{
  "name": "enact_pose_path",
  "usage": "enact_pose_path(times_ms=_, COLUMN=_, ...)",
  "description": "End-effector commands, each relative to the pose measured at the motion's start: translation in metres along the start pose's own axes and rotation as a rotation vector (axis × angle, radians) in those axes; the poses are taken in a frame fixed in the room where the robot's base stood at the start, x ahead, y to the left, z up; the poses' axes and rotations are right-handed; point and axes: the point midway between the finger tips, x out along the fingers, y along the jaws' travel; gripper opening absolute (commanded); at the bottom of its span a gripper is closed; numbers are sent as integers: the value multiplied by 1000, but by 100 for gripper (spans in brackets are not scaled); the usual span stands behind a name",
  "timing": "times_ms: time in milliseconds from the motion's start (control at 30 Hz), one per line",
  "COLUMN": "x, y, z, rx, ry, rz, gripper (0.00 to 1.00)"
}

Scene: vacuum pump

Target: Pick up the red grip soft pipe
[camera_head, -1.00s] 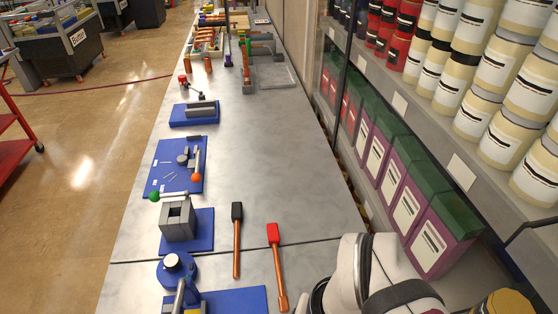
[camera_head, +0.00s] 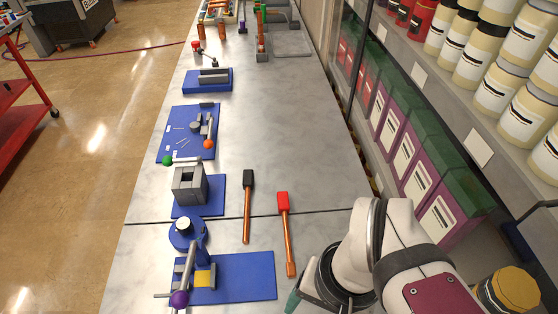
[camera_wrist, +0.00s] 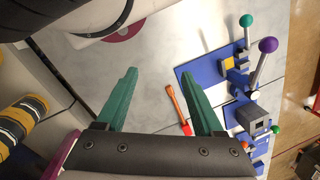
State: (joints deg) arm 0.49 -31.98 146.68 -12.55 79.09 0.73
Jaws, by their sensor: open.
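The red grip soft pipe (camera_head: 287,235) lies on the grey table, a copper-coloured rod with a red grip at its far end. A similar pipe with a black grip (camera_head: 247,205) lies to its left. In the wrist view the red grip soft pipe (camera_wrist: 178,108) shows between my open green fingers, nearer the right one, which hides part of its surroundings. My gripper (camera_wrist: 162,80) is empty and apart from the pipe. In the head view only a green fingertip shows beside my arm, right of the pipe's near end.
A blue base with a purple-knobbed lever device (camera_head: 240,277) stands left of the pipes. Behind it are a grey block on a blue plate (camera_head: 192,188) and a blue tool board (camera_head: 180,130). The table's right middle is clear. Shelves (camera_head: 440,100) line the right side.

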Motion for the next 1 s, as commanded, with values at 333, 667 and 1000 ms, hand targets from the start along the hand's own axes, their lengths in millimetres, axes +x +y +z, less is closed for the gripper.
enact_pose_path(times_ms=333, x=0, y=0, z=-1, rx=-7, ry=2, rz=0, gripper=75)
enact_pose_path(times_ms=667, x=85, y=-67, z=-164, rx=-1203, ry=432, rz=148, gripper=75)
enact_pose_path(times_ms=1000, x=165, y=-92, z=-263, rx=-2613, ry=537, rz=1448, gripper=75)
